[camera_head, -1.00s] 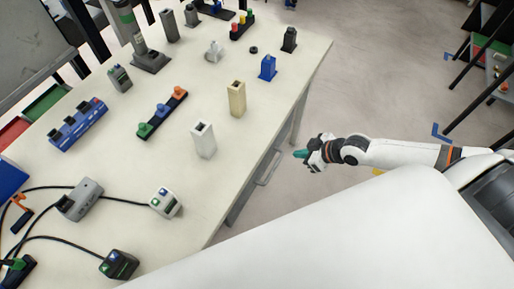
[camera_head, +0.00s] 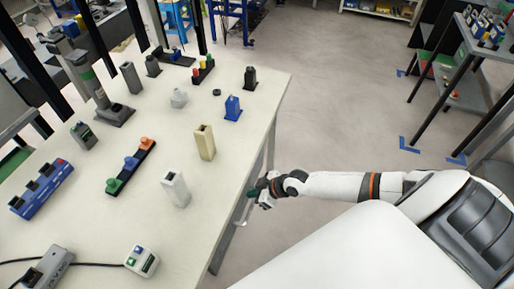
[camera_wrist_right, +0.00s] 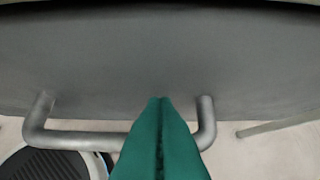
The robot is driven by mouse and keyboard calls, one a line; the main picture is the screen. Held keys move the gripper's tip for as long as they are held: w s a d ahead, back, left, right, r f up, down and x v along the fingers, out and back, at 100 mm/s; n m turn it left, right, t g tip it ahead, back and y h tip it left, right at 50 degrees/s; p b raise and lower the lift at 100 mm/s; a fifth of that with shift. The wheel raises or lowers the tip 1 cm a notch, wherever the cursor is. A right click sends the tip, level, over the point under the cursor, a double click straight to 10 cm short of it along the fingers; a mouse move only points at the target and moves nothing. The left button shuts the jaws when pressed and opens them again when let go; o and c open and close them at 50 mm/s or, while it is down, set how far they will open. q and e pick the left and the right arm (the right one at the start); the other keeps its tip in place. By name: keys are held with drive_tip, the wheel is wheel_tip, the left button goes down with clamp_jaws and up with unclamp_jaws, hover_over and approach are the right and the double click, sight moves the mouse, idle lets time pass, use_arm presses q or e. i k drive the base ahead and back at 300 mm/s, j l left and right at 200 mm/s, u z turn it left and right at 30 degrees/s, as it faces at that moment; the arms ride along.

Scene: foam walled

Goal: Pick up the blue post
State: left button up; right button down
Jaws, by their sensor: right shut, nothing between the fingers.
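The blue post (camera_head: 233,108) stands upright near the right edge of the white table (camera_head: 225,165) in the head view. My right gripper (camera_head: 252,192) is low beside the table's right edge, well apart from the post and nearer to me. In the right wrist view its green fingers (camera_wrist_right: 160,140) are closed together with nothing between them, in front of a grey surface and a metal bar handle (camera_wrist_right: 85,138). The blue post is not in the wrist view. My left gripper is not in view.
A beige post (camera_head: 204,142) and a white post (camera_head: 175,188) stand nearer than the blue post. A black post (camera_head: 250,77) stands behind it. A rail with coloured knobs (camera_head: 131,165) lies to the left. Floor is open right of the table.

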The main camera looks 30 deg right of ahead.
sight(233, 111)
drive_tip(key=k+l, duration=0.65)
drive_tip(key=l, duration=0.15)
